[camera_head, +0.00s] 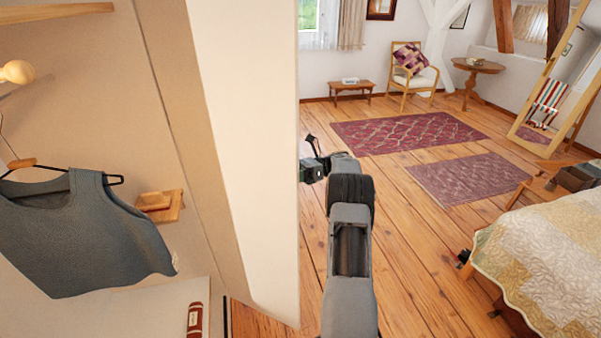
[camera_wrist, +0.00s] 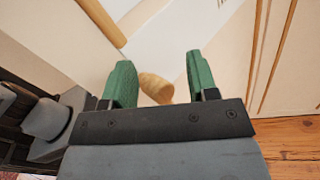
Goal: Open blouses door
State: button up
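In the head view, a grey-blue sleeveless top (camera_head: 80,235) hangs in an open-fronted wardrobe space at left. A tall cream panel (camera_head: 245,150) stands at its right; I cannot tell whether this is the blouses door or a fixed side. My gripper (camera_head: 310,146) is just right of this panel, partly hidden by it. In the wrist view, my gripper (camera_wrist: 160,82) is open, its two green fingers apart. A wooden knob (camera_wrist: 155,88) shows between them, nearer the left finger; contact cannot be told. Pale panels lie beyond it. No label is readable.
A bed (camera_head: 545,255) with a quilt stands at the right. Wooden floor with two purple rugs (camera_head: 405,130) lies open in the middle. A chair (camera_head: 412,75), a low stool (camera_head: 352,88), a round table (camera_head: 475,68) and a leaning mirror (camera_head: 560,90) stand farther back.

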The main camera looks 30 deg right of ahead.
aim_at(295, 163)
jog(key=s+r+p, duration=0.1)
jog(key=r, duration=0.1)
jog(key=s+r+p, duration=0.1)
jog(key=s+r, duration=0.1)
jog(key=s+a+r+p, duration=0.1)
jog(key=r, duration=0.2)
jog(key=shift+s, duration=0.15)
jog(key=s+a+r+p, duration=0.2)
jog(key=s+a+r, duration=0.1)
jog(key=s, duration=0.6)
jog(key=shift+a+r, duration=0.4)
jog(key=shift+r, duration=0.15)
